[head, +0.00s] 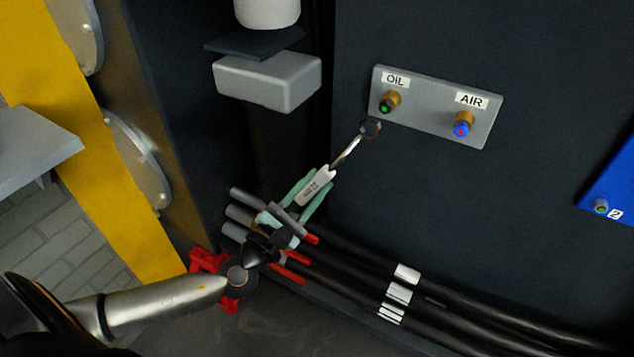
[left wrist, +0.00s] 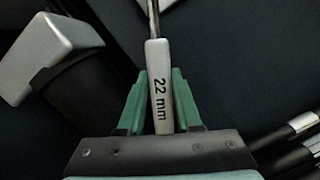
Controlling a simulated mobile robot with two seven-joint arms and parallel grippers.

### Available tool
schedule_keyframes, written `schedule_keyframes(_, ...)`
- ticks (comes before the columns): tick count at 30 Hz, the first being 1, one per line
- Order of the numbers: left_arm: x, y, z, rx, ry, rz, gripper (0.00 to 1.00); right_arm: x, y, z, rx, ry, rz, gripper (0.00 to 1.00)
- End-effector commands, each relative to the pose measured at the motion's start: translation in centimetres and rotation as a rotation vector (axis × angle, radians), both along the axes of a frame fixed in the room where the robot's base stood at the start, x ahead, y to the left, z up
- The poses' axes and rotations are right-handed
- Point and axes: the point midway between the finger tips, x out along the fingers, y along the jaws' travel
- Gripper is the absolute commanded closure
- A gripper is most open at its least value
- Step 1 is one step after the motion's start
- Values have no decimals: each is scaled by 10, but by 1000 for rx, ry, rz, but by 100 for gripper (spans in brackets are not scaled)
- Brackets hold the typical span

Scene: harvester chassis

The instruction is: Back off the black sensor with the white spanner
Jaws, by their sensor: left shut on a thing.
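The spanner (head: 315,186) has a white handle, a metal shaft and a dark ring-like head (head: 370,128). In the left wrist view its handle (left wrist: 160,88) reads "22 mm". My left gripper (head: 321,182) is shut on the handle with its green fingers, which also show in the left wrist view (left wrist: 158,75). The black sensor (head: 388,104), with a brass body and a green-centred dark face, sits under the OIL label on a grey plate (head: 425,112). The spanner head is just below and left of it, seemingly apart. My right gripper is not in view.
A blue sensor (head: 462,126) with a brass body sits under the AIR label. A grey block (head: 268,82) hangs at upper left. Black hoses with white bands (head: 400,292) run low to the right. A blue panel (head: 612,185) stands at the right edge.

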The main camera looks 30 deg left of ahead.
Motion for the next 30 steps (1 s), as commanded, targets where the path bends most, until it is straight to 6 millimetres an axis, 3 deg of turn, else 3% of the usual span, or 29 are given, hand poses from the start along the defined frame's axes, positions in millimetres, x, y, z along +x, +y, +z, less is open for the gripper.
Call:
schedule_keyframes(11,6,1,1,-1,-4,2,100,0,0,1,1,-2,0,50)
schedule_keyframes(23,51,-1,2,-2,-5,3,100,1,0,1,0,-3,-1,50)
schedule_keyframes(30,48,-1,1,-1,-2,1,100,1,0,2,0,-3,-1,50)
